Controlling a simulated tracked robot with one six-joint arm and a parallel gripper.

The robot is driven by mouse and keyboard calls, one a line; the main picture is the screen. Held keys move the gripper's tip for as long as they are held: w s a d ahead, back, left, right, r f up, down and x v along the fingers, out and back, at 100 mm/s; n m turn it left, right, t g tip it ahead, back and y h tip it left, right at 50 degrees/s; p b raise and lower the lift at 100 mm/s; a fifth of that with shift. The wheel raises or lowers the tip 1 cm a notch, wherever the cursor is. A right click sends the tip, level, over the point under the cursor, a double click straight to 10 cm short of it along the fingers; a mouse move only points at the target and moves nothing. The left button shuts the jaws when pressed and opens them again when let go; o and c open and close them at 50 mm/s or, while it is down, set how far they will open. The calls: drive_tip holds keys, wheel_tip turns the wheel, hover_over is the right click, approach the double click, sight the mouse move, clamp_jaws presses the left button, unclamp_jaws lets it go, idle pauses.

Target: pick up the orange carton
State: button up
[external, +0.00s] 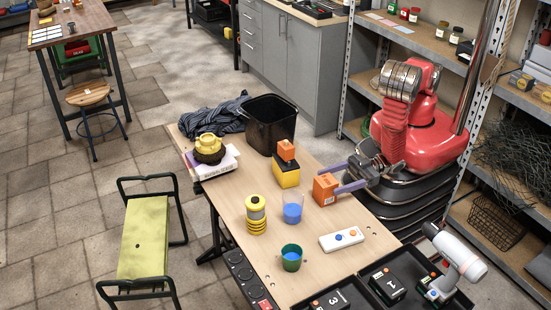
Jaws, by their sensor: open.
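An orange carton (325,190) with a pale label stands on the wooden workbench (345,215), right of its middle. My gripper (334,180) reaches in from the right, low over the bench. One finger lies on the far side and one on the near side. I cannot tell how deep the carton sits between them or whether they touch it. A second, smaller orange block (287,150) sits on a yellow and black box (286,174), left of and behind the carton.
A black bin (270,124) is at the back. Black trays (378,298) are at the front. Bare wood lies around the panel.

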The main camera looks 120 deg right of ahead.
sight(318, 185)
drive_tip(key=shift+w, duration=0.4)
drive_tip(key=shift+w+d, duration=0.15)
drive_tip(key=shift+w, duration=1.4)
drive_tip(key=shift+w+d, duration=0.15)
drive_tip(key=shift+w, duration=1.4)
drive_tip(key=shift+c, duration=0.3)
clamp_jaws()
drive_tip(key=shift+r, duration=0.15)
wheel_tip(318, 185, up, 10)
